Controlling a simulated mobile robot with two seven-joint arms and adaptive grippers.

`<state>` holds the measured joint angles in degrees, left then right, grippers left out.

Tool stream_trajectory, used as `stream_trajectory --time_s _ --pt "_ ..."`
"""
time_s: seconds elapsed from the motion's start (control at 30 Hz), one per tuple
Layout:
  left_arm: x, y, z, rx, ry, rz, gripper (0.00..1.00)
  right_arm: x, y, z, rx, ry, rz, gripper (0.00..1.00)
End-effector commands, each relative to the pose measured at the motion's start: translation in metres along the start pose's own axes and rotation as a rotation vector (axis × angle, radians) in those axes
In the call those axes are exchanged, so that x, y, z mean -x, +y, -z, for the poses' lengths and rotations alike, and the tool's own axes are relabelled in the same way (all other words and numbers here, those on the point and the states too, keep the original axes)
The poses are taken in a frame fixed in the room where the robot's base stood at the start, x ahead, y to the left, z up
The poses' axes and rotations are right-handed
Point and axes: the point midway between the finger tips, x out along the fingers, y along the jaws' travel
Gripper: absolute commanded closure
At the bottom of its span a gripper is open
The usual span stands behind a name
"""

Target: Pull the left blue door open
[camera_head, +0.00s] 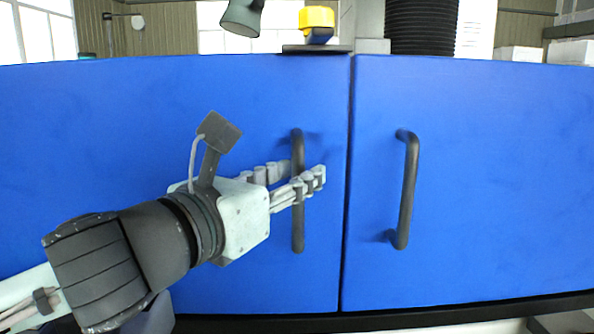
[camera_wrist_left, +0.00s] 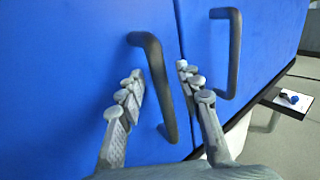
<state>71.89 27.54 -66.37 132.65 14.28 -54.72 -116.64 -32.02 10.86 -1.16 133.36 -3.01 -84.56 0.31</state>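The left blue door (camera_head: 110,130) is shut, flush with the right blue door (camera_head: 480,180). Its black bar handle (camera_head: 298,232) stands upright near the seam; it also shows in the left wrist view (camera_wrist_left: 157,75). My left gripper (camera_head: 305,172) is open at the handle's middle, with one finger on each side of the bar. In the left wrist view my left gripper (camera_wrist_left: 160,72) has its fingers apart, and the bar runs between them with gaps. The right door has its own black handle (camera_head: 409,190). My right gripper is in neither view.
On the cabinet top stand a yellow-capped item (camera_head: 317,18) and a black ribbed hose (camera_head: 422,25). A grey-green lamp-like head (camera_head: 242,17) hangs above the left door. In the left wrist view a small stand with a white sheet (camera_wrist_left: 290,100) is at the right.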

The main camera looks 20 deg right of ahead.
Motion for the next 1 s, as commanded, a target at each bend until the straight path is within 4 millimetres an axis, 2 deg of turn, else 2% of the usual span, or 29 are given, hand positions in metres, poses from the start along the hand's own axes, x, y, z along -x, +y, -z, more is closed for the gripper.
stream_trajectory --time_s 0.13,0.4,0.47,0.7,1.0 --pt "-0.0116 -0.0004 0.0002 0.000 0.001 0.000 0.65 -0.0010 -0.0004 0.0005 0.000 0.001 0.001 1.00" --pt "-0.0139 0.0001 0.0004 -0.001 0.001 0.000 0.65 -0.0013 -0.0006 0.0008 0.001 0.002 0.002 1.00" --pt "-0.0138 0.0001 0.0004 -0.001 0.001 0.000 0.70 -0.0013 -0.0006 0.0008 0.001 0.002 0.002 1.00" --pt "-0.0136 0.0000 0.0002 -0.001 0.000 0.000 1.00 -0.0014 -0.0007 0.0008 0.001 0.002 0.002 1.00" --pt "-0.0135 0.0001 0.0001 -0.001 0.000 0.000 1.00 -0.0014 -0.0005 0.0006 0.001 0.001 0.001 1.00"
